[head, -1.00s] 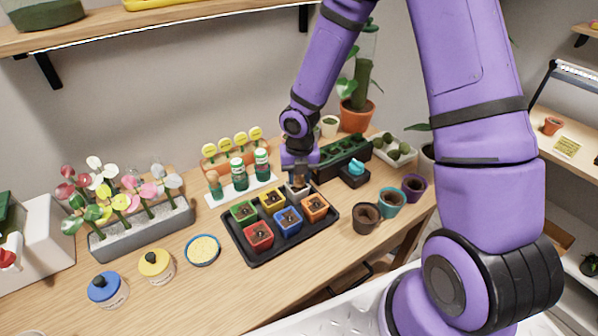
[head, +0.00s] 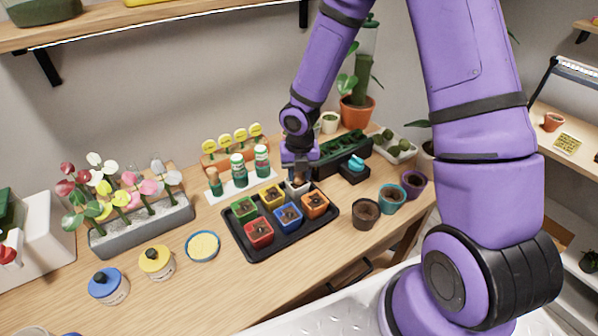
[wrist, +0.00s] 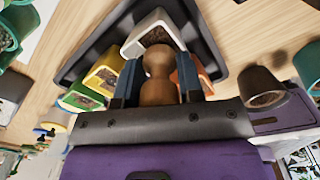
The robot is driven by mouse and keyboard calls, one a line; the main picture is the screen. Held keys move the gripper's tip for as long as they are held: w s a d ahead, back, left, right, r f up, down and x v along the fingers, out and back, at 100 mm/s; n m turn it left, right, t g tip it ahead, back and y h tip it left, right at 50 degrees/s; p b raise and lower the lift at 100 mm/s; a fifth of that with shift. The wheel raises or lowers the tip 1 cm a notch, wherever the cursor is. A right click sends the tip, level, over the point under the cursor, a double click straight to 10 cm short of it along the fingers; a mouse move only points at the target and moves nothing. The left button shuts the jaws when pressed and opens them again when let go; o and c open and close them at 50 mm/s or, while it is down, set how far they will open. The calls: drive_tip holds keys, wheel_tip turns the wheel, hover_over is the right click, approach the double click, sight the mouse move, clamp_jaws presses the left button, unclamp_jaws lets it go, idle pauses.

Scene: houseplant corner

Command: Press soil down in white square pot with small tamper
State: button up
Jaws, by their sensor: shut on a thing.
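The wooden small tamper (wrist: 158,72) is held upright between the fingers of my gripper (wrist: 161,84), which is shut on it. The white square pot (head: 297,188) stands in the back right cell of the black tray. It also shows in the wrist view (wrist: 152,25), with dark soil (wrist: 157,36) inside. My gripper (head: 298,170) is directly above this pot in the head view. The tamper's lower end reaches toward the soil; I cannot tell whether it touches it.
The black tray (head: 259,261) also holds yellow (head: 272,197), orange (head: 315,205), green, red and blue pots close around. Loose round pots (head: 366,213) stand at right. A grey flower planter (head: 142,230) and lidded jars stand at left. Bottles stand behind the tray.

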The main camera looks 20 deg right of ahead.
drive_tip(key=shift+f, duration=0.45)
idle(1.3)
drive_tip(key=shift+r, duration=3.55)
